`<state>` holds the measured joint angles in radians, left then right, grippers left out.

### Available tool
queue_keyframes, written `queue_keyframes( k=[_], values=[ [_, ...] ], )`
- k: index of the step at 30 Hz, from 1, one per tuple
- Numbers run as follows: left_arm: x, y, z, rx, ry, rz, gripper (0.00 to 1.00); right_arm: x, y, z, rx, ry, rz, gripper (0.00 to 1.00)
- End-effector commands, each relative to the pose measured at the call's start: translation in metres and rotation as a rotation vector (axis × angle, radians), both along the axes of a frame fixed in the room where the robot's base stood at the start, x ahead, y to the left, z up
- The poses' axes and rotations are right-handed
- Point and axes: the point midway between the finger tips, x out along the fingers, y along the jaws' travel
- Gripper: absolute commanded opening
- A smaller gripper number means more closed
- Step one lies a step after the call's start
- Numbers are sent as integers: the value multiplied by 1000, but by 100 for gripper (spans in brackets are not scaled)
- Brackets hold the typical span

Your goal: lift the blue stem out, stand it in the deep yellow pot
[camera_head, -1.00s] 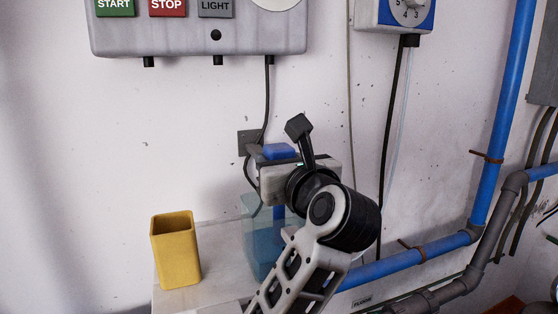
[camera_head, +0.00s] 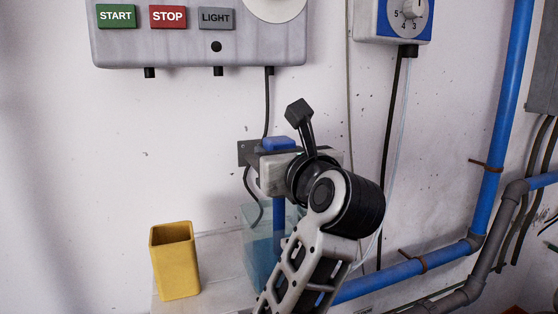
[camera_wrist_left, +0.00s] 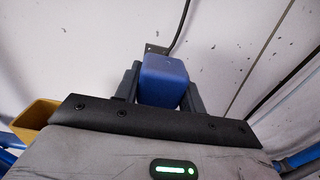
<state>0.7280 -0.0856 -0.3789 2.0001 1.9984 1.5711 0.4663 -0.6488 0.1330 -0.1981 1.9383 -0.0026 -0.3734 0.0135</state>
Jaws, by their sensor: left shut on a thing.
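The blue stem (camera_head: 278,143) stands upright in my left gripper (camera_head: 270,155), its top showing above the jaws. In the left wrist view the stem (camera_wrist_left: 163,72) sits between both dark fingers of the left gripper (camera_wrist_left: 162,92). Its lower shaft drops toward a see-through teal container (camera_head: 259,258), and its lower end seems to be still within that container's rim. My arm partly hides the container. The deep yellow pot (camera_head: 175,265) stands upright and open to the left; it also shows at the left of the left wrist view (camera_wrist_left: 38,118). My right gripper is out of view.
Both vessels stand on a pale ledge (camera_head: 215,262) against the wall. A control panel (camera_head: 200,45) hangs above, with a dark cable (camera_head: 267,105) running down behind the gripper. Blue pipe (camera_head: 385,278) runs at the right. The ledge between pot and container is clear.

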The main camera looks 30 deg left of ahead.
Motion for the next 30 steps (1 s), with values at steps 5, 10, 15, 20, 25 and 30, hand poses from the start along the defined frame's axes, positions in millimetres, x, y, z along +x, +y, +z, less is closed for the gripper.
queue_keyframes(
  k=[5,10,15,20,25,30],
  values=[
    [0,0,8,-1,-2,0,12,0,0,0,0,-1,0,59],
    [0,0,15,-1,-2,0,12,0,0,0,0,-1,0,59],
    [0,0,21,-1,-1,0,12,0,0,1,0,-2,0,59],
    [0,0,28,-1,-2,0,12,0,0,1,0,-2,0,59],
    [0,0,35,0,-1,0,12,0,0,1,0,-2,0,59],
    [0,0,42,-1,-2,1,12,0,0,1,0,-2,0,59]
  ],
)
